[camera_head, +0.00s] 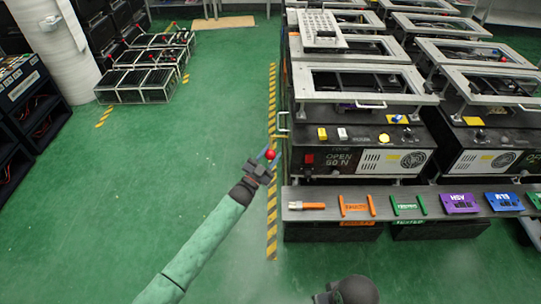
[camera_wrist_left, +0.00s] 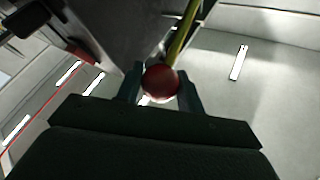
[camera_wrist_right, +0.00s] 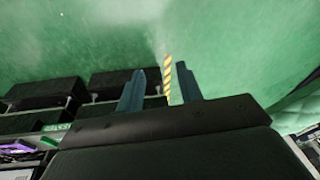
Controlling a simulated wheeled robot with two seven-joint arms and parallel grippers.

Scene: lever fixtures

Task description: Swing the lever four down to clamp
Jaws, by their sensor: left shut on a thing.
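The lever's red ball knob (camera_head: 271,154) is at the left side of the nearest fixture (camera_head: 360,158), whose front display reads OPEN. My left gripper (camera_head: 264,168) is at the knob. In the left wrist view the red knob (camera_wrist_left: 162,82) sits between the two fingers, and my left gripper (camera_wrist_left: 162,85) is shut on it. A yellowish rod runs up from behind the knob. Most of the lever is hidden in the head view. My right gripper (camera_wrist_right: 160,92) is open and empty in the right wrist view, with green floor beyond it. I see no number on the lever.
A grey shelf (camera_head: 420,198) with coloured tools and blocks runs along the fixture's front. More fixtures (camera_head: 490,85) stand behind and to the right. A yellow-black floor stripe (camera_head: 272,215) passes beside the left gripper.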

